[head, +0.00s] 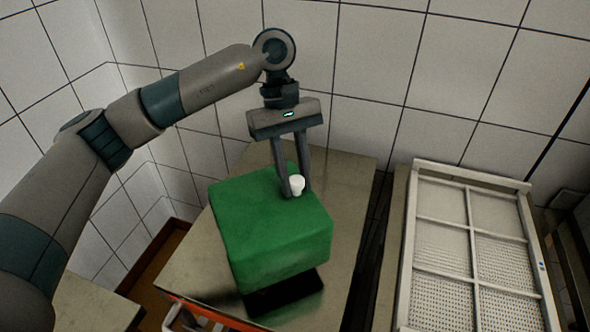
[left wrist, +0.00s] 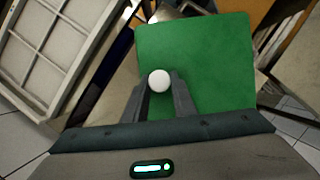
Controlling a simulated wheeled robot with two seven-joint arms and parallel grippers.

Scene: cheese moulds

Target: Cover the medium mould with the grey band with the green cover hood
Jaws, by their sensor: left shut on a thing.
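The green cover hood (head: 262,235) is a box-shaped cover with a white knob (head: 296,184) on top. My left gripper (head: 293,190) points down and is shut on this knob. The hood is over a steel table (head: 335,185), and a dark patch with a green reflection shows below its front edge. I cannot tell whether that patch is shadow or an object. In the left wrist view the hood (left wrist: 205,55) fills the middle, with the knob (left wrist: 159,81) between the fingers. No mould or grey band is visible; the hood hides what is under it. My right gripper is out of view.
A white framed rack with perforated panels (head: 412,250) stands to the right, across a dark gap from the table. A tiled wall (head: 375,60) is close behind. Part of a container (head: 180,318) shows at the table's front edge. The table's back right is bare.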

